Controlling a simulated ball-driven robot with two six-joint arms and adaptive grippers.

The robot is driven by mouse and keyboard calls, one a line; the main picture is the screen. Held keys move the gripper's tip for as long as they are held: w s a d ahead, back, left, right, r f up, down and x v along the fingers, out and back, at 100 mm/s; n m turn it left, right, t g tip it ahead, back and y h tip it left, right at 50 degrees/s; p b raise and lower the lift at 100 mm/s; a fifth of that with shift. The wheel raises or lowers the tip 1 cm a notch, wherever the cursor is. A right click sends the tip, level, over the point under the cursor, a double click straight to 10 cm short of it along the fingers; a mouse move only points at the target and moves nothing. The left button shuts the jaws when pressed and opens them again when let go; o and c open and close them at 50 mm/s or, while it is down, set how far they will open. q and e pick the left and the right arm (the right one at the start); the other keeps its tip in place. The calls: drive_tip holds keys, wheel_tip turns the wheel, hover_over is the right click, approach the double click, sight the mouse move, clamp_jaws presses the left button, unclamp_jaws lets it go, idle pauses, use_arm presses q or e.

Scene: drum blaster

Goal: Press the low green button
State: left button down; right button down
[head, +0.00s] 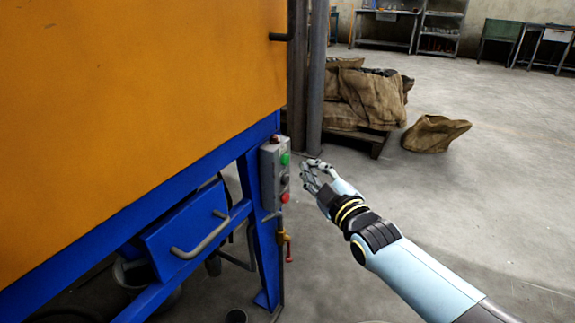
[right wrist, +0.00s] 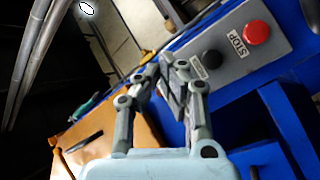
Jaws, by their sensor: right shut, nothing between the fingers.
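A grey control box (head: 274,176) is fixed to a blue leg of the orange machine. In the head view its green button (head: 285,159) is uppermost on the face, with a dark button (head: 285,180) below it and a red button (head: 285,197) at the bottom. My right gripper (head: 309,171) is shut and empty, just right of the box, with no clear contact visible. In the right wrist view the shut fingers (right wrist: 166,82) overlap the box's end beside the black button (right wrist: 211,59). The red STOP button (right wrist: 256,32) shows there; I cannot make out the green button.
The orange cabinet (head: 130,90) and its blue frame (head: 262,235) fill the left. A yellow valve with a red handle (head: 289,250) hangs below the box. Brown sacks (head: 365,95) lie behind on a pallet. The floor (head: 480,190) at right is clear.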

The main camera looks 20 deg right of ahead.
use_arm(q)
drive_tip(key=shift+w+d+r, duration=0.15)
drive_tip(key=shift+w+r, duration=0.1)
drive_tip(key=shift+w, duration=0.3)
use_arm(e)
drive_tip(key=shift+w+a, duration=0.45)
drive_tip(key=shift+w, duration=0.15)
idle(0.5)
drive_tip(key=shift+w+a, duration=0.25)
drive_tip(key=shift+w, duration=0.1)
use_arm(q)
drive_tip(key=shift+s+f, duration=0.1)
drive_tip(key=shift+f, duration=0.05)
use_arm(e)
drive_tip(key=shift+w+a, duration=0.3)
drive_tip(key=shift+w, duration=0.05)
idle(0.6)
idle(0.3)
use_arm(q)
drive_tip(key=shift+w+r, duration=0.2)
drive_tip(key=shift+r, duration=0.25)
use_arm(e)
drive_tip(key=shift+s+d, duration=0.55)
drive_tip(key=shift+s, duration=0.15)
drive_tip(key=shift+s, duration=0.1)
